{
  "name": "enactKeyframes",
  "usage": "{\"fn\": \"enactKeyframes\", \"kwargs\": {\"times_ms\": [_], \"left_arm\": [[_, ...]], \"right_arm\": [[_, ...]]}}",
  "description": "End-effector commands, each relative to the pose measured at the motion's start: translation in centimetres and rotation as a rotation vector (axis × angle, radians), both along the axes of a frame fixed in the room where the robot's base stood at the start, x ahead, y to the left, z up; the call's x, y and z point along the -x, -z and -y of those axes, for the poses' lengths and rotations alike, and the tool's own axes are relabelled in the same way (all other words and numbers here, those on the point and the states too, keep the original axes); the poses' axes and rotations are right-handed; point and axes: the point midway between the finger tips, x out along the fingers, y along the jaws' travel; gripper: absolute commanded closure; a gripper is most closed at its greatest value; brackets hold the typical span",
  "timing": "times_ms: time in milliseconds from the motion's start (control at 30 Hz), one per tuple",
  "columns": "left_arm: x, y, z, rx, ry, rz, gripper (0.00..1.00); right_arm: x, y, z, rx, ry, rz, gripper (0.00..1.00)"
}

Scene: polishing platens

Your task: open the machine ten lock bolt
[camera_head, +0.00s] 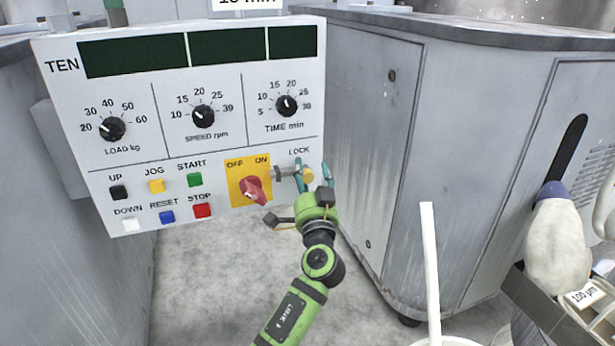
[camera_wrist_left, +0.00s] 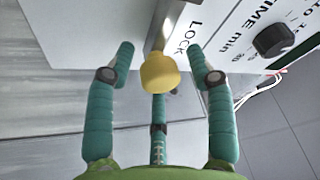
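The panel marked TEN (camera_head: 180,130) faces me. At its lower right, under the word LOCK, the lock bolt (camera_head: 286,173) is a metal rod with a yellow knob (camera_head: 309,175). In the left wrist view the yellow knob (camera_wrist_left: 160,73) sits at the end of the metal rod. My left gripper (camera_head: 312,172) is at the knob. In the left wrist view its teal fingers (camera_wrist_left: 161,52) stand apart on both sides of the knob, with visible gaps. A third teal part (camera_wrist_left: 158,130) lies below the knob. My right gripper is not in view.
A red OFF/ON switch (camera_head: 254,189) on a yellow plate is just left of the bolt. Dials and buttons fill the panel. A grey cabinet (camera_head: 370,130) stands to the right. A grey box (camera_head: 545,305) with a pale bottle (camera_head: 557,245) is at lower right.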

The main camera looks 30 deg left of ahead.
Motion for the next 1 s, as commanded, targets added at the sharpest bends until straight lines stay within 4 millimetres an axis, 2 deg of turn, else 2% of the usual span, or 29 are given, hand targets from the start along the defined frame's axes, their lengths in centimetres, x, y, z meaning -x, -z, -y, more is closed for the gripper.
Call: {"fn": "enactKeyframes", "kwargs": {"times_ms": [200, 333, 733, 1000], "left_arm": [[0.1, 0.2, 0.0, 0.001, -0.003, -0.004, 0.46], [0.9, 0.6, 0.6, 0.003, 0.000, -0.005, 0.46], [7.2, 2.7, 5.3, 0.004, -0.002, -0.004, 0.46], [9.1, 3.3, 6.9, 0.003, -0.001, -0.001, 0.46]], "right_arm": [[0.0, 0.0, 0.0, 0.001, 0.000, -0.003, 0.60], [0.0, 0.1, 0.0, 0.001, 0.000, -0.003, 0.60], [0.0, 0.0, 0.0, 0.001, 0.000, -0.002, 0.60], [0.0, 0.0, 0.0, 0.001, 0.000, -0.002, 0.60]]}}
